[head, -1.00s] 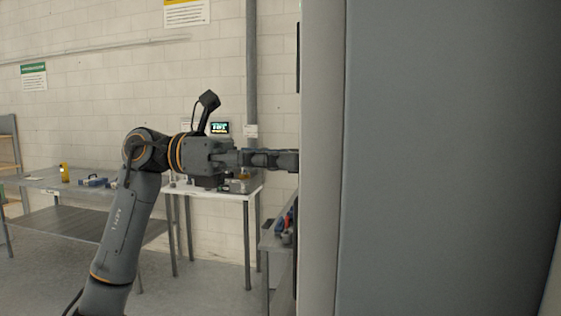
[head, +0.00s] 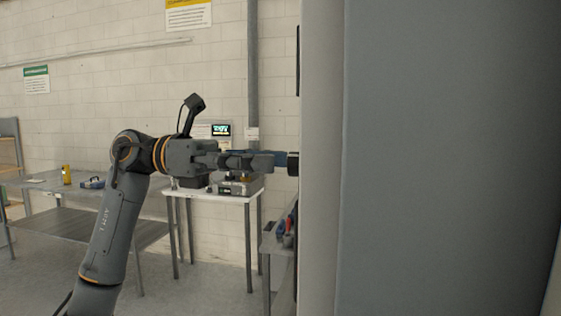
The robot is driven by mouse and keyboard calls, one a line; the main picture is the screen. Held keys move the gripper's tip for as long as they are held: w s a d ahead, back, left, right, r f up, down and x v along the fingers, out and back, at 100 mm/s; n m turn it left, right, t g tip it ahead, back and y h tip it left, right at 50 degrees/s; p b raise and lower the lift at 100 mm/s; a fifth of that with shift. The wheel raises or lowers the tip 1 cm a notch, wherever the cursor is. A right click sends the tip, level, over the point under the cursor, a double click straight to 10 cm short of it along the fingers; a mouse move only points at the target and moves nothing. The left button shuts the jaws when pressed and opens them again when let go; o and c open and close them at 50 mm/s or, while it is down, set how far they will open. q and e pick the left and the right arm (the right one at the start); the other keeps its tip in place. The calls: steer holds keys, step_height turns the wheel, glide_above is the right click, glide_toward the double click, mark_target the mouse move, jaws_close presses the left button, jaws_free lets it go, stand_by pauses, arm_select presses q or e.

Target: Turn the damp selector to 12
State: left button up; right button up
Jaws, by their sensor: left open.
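My left gripper (head: 277,160) reaches in from the left, level, with its fingers pointing right at the front of a tall grey cabinet (head: 321,210). It is open. A small dark part (head: 293,164) sticks out from the cabinet front just at the fingertips and looks like a knob seen edge-on. I cannot tell whether the fingers touch it or surround it. The cabinet front faces away to the left, so no dial face or number shows, and I cannot read where the damp selector points. My right gripper is not in view.
A dark strip (head: 298,62) shows edge-on higher on the cabinet front. Behind my arm stand a white-topped table (head: 240,198) with equipment and a small lit display (head: 221,129). A long grey table (head: 40,188) stands at the left. A low bench (head: 272,245) is beside the cabinet.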

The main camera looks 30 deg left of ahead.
arm_select(q)
steer(key=v, duration=0.9)
steer(key=shift+a, duration=0.15)
